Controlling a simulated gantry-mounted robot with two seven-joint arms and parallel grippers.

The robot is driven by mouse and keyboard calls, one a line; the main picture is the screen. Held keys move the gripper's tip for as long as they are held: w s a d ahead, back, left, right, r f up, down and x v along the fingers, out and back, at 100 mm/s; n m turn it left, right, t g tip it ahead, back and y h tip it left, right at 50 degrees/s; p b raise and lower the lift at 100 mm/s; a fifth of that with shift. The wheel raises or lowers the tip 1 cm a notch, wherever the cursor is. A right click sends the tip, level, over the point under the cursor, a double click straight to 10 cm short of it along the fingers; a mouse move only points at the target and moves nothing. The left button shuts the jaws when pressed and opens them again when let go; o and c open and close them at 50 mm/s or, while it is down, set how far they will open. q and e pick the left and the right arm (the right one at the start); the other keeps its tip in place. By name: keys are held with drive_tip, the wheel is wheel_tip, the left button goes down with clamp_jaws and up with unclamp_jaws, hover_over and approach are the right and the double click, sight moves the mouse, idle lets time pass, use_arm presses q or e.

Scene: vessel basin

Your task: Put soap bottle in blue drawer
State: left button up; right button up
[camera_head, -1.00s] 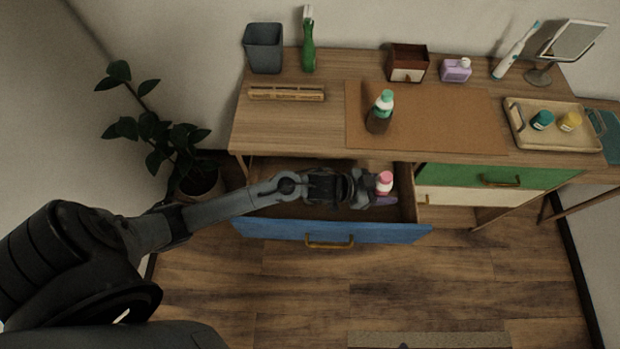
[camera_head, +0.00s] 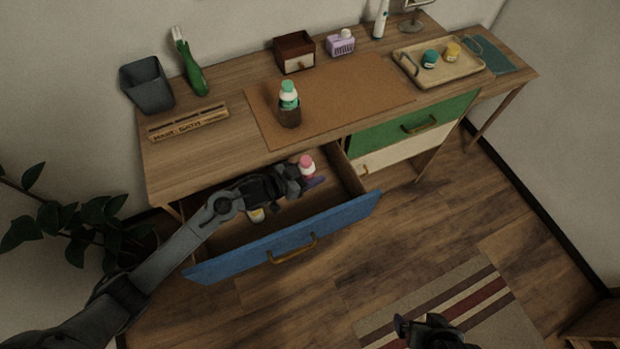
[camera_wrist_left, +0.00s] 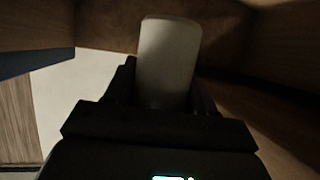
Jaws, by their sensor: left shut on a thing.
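The blue drawer (camera_head: 232,258) is pulled open below the desk's left part. My left gripper (camera_head: 296,178) is inside it, low between its walls, shut on a pale bottle with a pink cap (camera_head: 307,166). In the left wrist view the bottle (camera_wrist_left: 168,55) shows as a pale cylinder between the fingers. I cannot tell whether it touches the drawer floor. No label shows which is the soap bottle. My right gripper (camera_head: 425,328) is low over the floor; its jaws are unclear.
A purple thing (camera_head: 316,183) lies beside the held bottle, and a small white and yellow item (camera_head: 257,214) is in the drawer. A green drawer (camera_head: 390,128) is closed. A tray (camera_head: 410,70) with two jars stands right; a plant (camera_head: 70,225) is left.

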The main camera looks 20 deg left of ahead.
use_arm(q)
drive_tip(key=shift+f+b, duration=0.3)
drive_tip(key=shift+f, duration=1.4)
drive_tip(key=shift+f, duration=0.1)
drive_tip(key=shift+f, duration=0.4)
drive_tip(key=shift+f, duration=0.15)
drive_tip(key=o, duration=1.2)
